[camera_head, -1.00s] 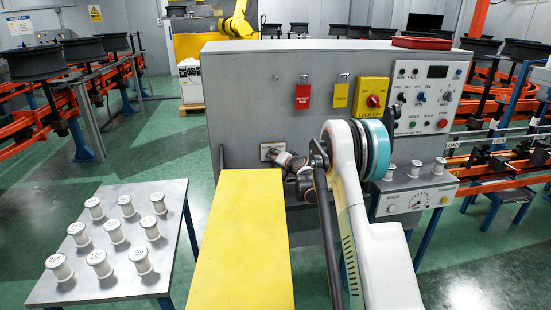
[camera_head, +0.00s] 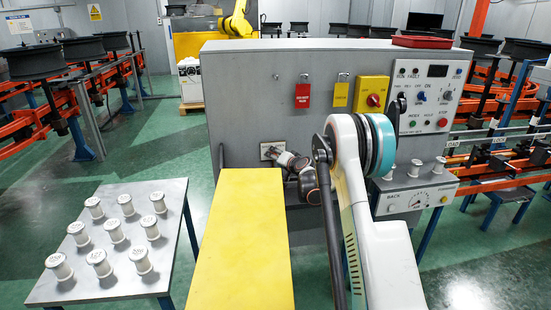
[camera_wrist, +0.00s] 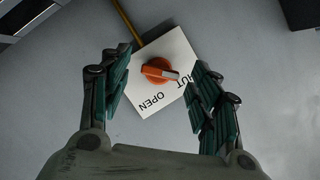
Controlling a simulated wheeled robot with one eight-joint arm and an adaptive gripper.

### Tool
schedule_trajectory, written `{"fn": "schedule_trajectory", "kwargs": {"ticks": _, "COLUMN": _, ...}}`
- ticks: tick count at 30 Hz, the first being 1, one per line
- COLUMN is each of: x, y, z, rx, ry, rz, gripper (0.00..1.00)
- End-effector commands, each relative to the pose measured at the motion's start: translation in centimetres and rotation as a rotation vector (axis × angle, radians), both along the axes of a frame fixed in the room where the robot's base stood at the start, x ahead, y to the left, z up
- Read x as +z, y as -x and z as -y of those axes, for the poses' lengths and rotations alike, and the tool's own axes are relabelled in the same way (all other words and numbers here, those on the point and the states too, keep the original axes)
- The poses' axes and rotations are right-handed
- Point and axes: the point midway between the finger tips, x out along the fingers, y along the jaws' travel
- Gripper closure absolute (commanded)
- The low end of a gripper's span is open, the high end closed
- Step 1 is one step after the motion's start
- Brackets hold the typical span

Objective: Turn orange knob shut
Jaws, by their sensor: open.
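The orange knob (camera_wrist: 157,70) sits on a white plate (camera_wrist: 150,100) in the wrist view. Its handle has a pale end pointing right, toward the partly hidden "SHUT" lettering, while "OPEN" shows below. My gripper (camera_wrist: 160,66) is open, with one finger left and one right of the knob. I see gaps between the fingers and the knob. In the head view my gripper (camera_head: 279,155) is at the left part of the grey cabinet's front, before the pale plate (camera_head: 266,151). The knob cannot be made out there.
A yellow-topped block (camera_head: 240,240) stands in front. A table (camera_head: 110,285) with several white spools is at the left. A yellow cable (camera_wrist: 130,25) runs to the plate.

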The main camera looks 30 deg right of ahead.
Motion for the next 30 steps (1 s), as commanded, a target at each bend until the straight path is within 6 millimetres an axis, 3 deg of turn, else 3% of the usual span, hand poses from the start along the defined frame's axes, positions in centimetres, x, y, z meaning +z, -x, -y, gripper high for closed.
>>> {"fn": "schedule_trajectory", "kwargs": {"ticks": 9, "x": 1.8, "y": 6.3, "z": 0.1, "rx": -0.002, "ry": -0.001, "rz": 0.0, "gripper": 0.43}}
{"fn": "schedule_trajectory", "kwargs": {"ticks": 15, "x": 2.5, "y": 9.0, "z": 0.1, "rx": 0.0, "ry": 0.001, "rz": -0.001, "gripper": 0.43}}
{"fn": "schedule_trajectory", "kwargs": {"ticks": 30, "x": 2.8, "y": 10.0, "z": 0.0, "rx": -0.001, "ry": 0.0, "rz": -0.001, "gripper": 0.43}}
